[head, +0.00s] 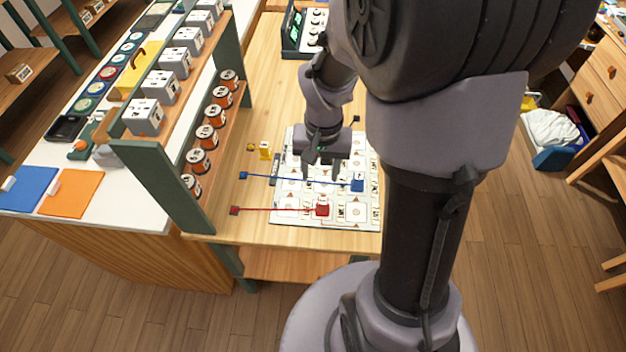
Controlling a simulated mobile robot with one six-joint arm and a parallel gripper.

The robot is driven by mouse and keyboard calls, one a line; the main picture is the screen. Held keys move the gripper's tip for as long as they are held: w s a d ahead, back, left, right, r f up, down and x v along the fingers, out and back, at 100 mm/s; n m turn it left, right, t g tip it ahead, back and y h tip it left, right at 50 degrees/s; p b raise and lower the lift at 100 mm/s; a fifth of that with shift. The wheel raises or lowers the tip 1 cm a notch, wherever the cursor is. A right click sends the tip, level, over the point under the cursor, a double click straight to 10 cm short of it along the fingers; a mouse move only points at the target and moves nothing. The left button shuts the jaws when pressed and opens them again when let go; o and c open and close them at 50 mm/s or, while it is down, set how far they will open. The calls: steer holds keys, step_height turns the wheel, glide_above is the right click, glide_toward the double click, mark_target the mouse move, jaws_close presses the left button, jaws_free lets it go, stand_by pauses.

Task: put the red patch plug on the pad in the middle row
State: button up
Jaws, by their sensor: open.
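The red patch plug (323,209) sits on the near part of a white board (278,219) printed with rows of small pictures and pads. A red cord runs left from it to a small dark red block (234,210) at the board's left. A blue plug (357,186) sits farther back and to the right, with its blue cord running left to a blue block (243,175). My gripper (320,174) points down over the middle of the board, open, behind the red plug and apart from it. My gripper and arm hide part of the board's middle and far rows.
A yellow block (265,150) stands left of the board. A green-framed rack (160,185) with orange-and-black cans (198,160) and grey socket boxes (145,116) rises on the left. A dark case with dials (303,30) lies at the back. Bare table shows between rack and board.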

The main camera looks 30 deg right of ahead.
steer(key=s+a+r+n+t+y, duration=0.1)
steer(key=s+a+r+t, duration=0.1)
steer(key=s+a+r, duration=0.3)
steer(key=s+a+r+n+t+y, duration=0.1)
steer(key=s+a+r+t, duration=0.2)
steer(key=r, duration=0.9)
steer(key=s+a, duration=0.3)
steer(key=a, duration=0.2)
steer(key=shift+s+a+r, duration=0.2)
steer(key=shift+a+r, duration=0.05)
steer(key=shift+a, duration=0.05)
steer(key=shift+f, duration=0.1)
